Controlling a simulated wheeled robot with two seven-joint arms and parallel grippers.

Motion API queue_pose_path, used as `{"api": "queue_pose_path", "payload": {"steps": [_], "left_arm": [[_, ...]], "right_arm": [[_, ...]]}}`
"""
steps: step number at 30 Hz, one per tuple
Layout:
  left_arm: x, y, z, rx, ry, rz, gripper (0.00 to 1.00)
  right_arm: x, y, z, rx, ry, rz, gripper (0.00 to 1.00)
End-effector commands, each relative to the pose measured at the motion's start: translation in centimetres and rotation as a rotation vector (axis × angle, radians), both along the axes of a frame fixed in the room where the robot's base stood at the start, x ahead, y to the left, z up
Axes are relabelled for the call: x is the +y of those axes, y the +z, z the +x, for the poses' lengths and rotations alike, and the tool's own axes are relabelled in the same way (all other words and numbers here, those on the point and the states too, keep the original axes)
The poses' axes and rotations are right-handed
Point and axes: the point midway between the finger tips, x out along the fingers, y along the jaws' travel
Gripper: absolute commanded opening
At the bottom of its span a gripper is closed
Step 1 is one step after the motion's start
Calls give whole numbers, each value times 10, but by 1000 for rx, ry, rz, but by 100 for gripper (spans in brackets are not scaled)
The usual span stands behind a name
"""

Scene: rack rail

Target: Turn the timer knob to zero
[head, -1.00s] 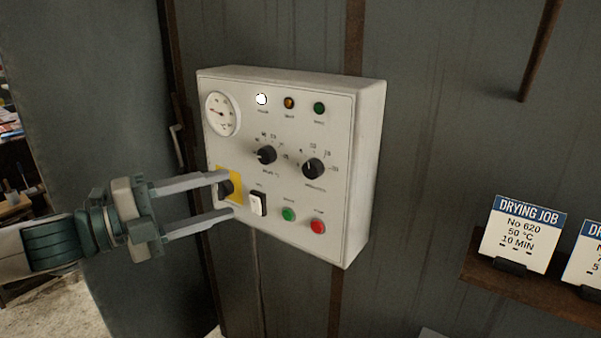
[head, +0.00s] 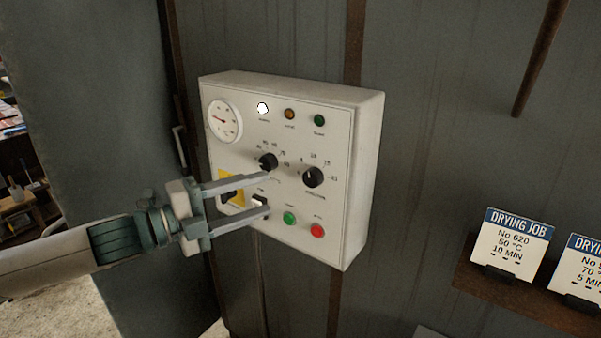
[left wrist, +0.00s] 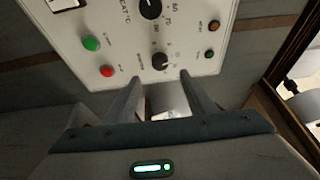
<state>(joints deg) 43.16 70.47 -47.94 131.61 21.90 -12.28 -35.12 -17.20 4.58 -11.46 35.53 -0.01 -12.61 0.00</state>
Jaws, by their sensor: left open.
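The timer knob (head: 313,177) is the black right-hand dial on the white control panel, with a minutes scale around it. Its pale mark points roughly upward, off the low end of the scale; the exact reading is too small to tell. The knob also shows in the left wrist view (left wrist: 160,62), just beyond and between the fingertips. My left gripper (head: 268,193) is open and empty, in front of the panel, left of the timer knob in the head view and apart from it. My right gripper is not in view.
A temperature knob (head: 268,161) sits left of the timer knob. Green (head: 289,218) and red (head: 317,230) buttons are below. A main switch on a yellow plate (head: 239,188) and a rocker switch are partly behind my fingers. Job cards (head: 512,246) stand on a shelf at right.

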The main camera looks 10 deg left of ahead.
Motion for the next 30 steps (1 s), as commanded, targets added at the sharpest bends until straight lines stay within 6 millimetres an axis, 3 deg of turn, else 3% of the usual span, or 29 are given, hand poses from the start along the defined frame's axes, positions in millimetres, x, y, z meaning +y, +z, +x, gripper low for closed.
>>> {"api": "queue_pose_path", "payload": {"steps": [18, 30], "left_arm": [[-61, 3, 61, 1, -1, -1, 50], [-74, 0, 74, -1, -1, 1, 50]], "right_arm": [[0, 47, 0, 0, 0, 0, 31], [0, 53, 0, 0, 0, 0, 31]]}}
